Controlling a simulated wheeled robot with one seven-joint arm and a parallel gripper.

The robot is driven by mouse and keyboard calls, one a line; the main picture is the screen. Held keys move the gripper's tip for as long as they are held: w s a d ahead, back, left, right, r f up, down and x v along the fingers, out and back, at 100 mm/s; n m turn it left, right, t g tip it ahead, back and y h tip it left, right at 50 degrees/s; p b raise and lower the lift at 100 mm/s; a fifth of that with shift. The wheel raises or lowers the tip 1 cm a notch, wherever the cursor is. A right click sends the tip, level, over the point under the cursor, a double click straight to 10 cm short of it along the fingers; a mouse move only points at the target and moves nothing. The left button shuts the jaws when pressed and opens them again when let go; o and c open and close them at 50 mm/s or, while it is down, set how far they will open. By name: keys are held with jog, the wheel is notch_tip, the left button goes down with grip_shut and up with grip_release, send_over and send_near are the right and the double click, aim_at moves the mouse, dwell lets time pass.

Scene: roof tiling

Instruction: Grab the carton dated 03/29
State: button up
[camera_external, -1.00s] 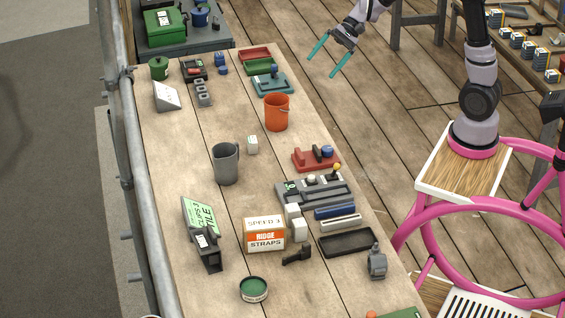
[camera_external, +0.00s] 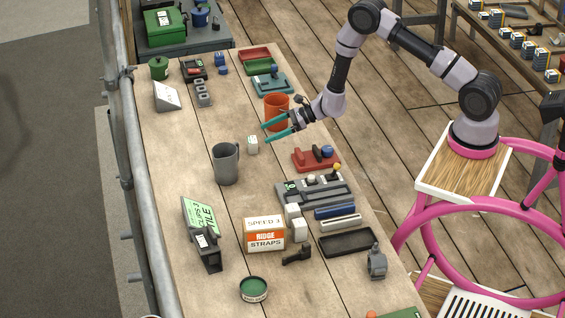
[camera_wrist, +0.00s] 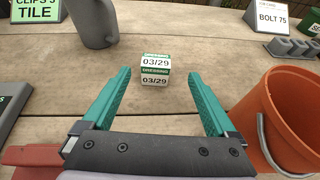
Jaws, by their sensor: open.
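The carton dated 03/29 (camera_wrist: 155,68) is a small white box with a green band, standing upright on the wooden table. Its date reads on the front and top in the wrist view. In the external view the carton (camera_external: 253,144) stands between the grey mug and the orange bucket. My gripper (camera_external: 264,132) is open and empty, with teal fingers, just to the right of the carton. In the wrist view the open fingers of my gripper (camera_wrist: 160,90) point toward the carton, which lies ahead between their lines and apart from both.
The orange bucket (camera_external: 272,103) stands close beside my gripper, on the right in the wrist view. The grey mug (camera_external: 226,163) is left of the carton. A red tool holder (camera_external: 316,161) lies nearer my base. Bare tabletop surrounds the carton.

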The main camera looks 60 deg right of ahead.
aim_at(255, 138)
jog(key=x, duration=0.4)
jog(key=shift+w+a+f, duration=0.1)
jog(key=shift+w+a, duration=0.05)
jog(key=shift+a, duration=0.05)
jog(key=shift+x, duration=2.6)
jog(key=shift+a+f, duration=0.1)
jog(key=shift+a, duration=0.05)
jog(key=c, duration=1.4)
